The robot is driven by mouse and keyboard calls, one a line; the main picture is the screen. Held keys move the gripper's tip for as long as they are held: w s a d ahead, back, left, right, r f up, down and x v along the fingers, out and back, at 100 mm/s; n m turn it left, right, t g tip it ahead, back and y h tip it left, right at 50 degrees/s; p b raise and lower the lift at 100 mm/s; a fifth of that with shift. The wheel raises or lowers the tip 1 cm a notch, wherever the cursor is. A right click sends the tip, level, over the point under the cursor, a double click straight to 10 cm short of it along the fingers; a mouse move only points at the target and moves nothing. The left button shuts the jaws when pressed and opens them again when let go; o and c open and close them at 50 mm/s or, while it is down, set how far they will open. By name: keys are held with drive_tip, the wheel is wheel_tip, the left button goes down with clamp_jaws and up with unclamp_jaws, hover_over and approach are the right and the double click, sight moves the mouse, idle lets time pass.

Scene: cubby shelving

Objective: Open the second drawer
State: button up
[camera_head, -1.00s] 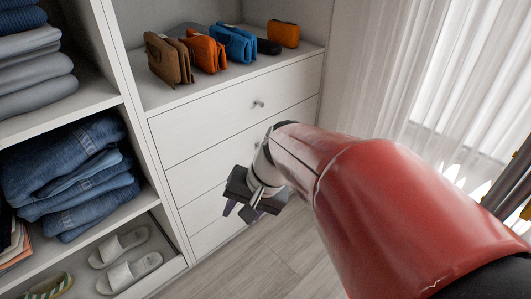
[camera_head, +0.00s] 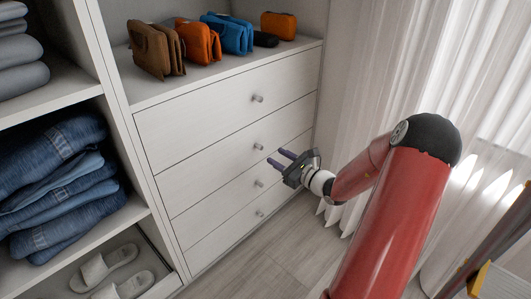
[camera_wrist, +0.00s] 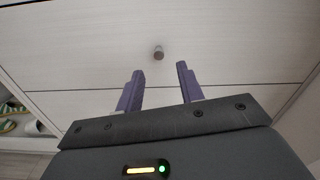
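The second drawer (camera_head: 215,162) from the top is shut, flush with the white drawer stack, in the head view. Its small round knob (camera_head: 258,146) is on the middle of its front. My gripper (camera_head: 277,158) is open and empty, with its purple fingers pointing at the drawer fronts, just right of and slightly below that knob in the picture. In the wrist view, a knob (camera_wrist: 158,52) shows ahead of and between the fingertips of my gripper (camera_wrist: 160,70), apart from them; it appears to be the second drawer's.
The top drawer (camera_head: 200,125) and two lower drawers are shut, each with a knob. Several bags (camera_head: 200,42) stand on top. Folded jeans (camera_head: 60,190) and slippers (camera_head: 105,265) sit in cubbies at left. A curtain (camera_head: 370,90) hangs at right. The floor ahead is clear.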

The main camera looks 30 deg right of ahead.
sight(262, 148)
drive_tip(key=x, duration=0.6)
drive_tip(key=shift+c, duration=0.5)
clamp_jaws()
